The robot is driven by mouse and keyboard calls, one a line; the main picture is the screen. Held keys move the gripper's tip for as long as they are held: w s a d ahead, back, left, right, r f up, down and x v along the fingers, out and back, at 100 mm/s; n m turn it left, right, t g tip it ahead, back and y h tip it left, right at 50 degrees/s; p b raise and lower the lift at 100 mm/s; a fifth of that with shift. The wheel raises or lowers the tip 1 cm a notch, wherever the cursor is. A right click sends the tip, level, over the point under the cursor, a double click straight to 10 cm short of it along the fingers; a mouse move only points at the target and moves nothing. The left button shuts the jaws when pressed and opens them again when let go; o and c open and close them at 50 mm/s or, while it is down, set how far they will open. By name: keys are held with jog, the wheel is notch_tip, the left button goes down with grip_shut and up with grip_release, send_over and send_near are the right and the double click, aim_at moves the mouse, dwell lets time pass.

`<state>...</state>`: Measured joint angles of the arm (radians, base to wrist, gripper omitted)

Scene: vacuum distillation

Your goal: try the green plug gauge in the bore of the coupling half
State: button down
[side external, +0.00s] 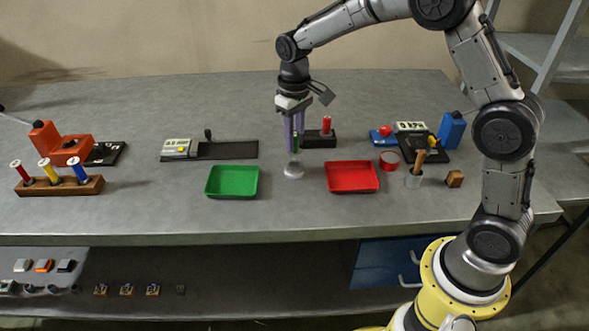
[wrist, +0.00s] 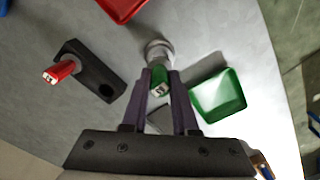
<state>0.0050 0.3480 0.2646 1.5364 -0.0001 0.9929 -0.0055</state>
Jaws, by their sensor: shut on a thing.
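My gripper (side external: 294,138) points down over the coupling half and is shut on the green plug gauge (side external: 295,144). In the wrist view, the green gauge (wrist: 160,82) sits upright between the purple fingers, its marked end towards the camera. The coupling half (side external: 293,171) is a small silvery round piece on the bench, directly below the gauge. It also shows in the wrist view (wrist: 158,46), just beyond the gauge.
A black holder (side external: 313,142) with a red gauge (side external: 326,125) stands close behind; its other hole (wrist: 106,90) is empty. A green tray (side external: 232,181) lies left of the coupling, a red tray (side external: 352,177) right. Bare bench lies in front.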

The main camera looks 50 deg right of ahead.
jog(key=shift+r, duration=0.85)
